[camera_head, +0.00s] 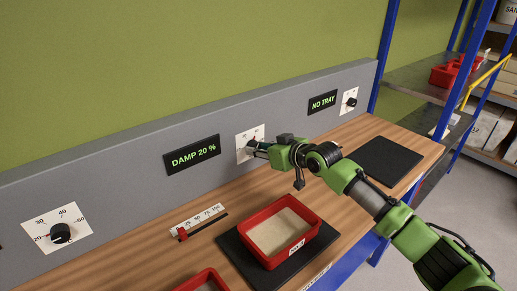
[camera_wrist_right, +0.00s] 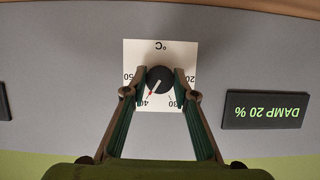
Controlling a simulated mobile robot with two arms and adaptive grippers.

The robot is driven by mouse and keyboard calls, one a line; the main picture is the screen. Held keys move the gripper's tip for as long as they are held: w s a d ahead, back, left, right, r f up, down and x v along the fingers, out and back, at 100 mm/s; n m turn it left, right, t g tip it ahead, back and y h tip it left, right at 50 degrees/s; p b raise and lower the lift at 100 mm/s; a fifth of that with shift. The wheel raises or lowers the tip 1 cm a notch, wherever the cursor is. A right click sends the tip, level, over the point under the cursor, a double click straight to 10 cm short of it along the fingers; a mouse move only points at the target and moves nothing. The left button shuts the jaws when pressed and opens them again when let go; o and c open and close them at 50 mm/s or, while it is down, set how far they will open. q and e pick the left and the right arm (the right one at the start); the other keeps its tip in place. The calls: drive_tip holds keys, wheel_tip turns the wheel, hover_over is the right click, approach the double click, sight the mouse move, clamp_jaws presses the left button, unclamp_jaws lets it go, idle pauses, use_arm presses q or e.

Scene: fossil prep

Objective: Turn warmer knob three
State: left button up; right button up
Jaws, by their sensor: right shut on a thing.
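A round black warmer knob (camera_wrist_right: 160,80) sits on a white °C dial plate (camera_wrist_right: 133,52) on the grey back panel. In the right wrist view the dial is upside down, and the knob's pointer with a red mark is near 40. My right gripper (camera_wrist_right: 160,82) is shut on this knob, one finger on each side. In the head view the right gripper (camera_head: 256,148) reaches the middle dial plate (camera_head: 243,140) from the right and hides most of the knob. My left gripper is not in view.
Other knobs are at the left (camera_head: 60,232) and far right (camera_head: 351,102). Displays read DAMP 20 % (camera_head: 193,154) and NO TRAY (camera_head: 322,102). A red tray (camera_head: 268,263) of sand sits on a black pad below my right arm. A slider (camera_head: 182,234) is beside it. Another black pad (camera_head: 390,160) is empty.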

drive_tip(key=shift+a+n+t+h+p, duration=0.1)
drive_tip(key=shift+n+t+h+p, duration=0.45)
drive_tip(key=shift+n+p, duration=0.45)
drive_tip(key=shift+a+n+t+h+p, duration=0.1)
drive_tip(key=shift+n+t+h+p, duration=0.5)
drive_tip(key=shift+n, duration=0.7)
drive_tip(key=o, duration=1.1)
drive_tip(key=shift+s+d, duration=0.1)
drive_tip(key=shift+s, duration=0.05)
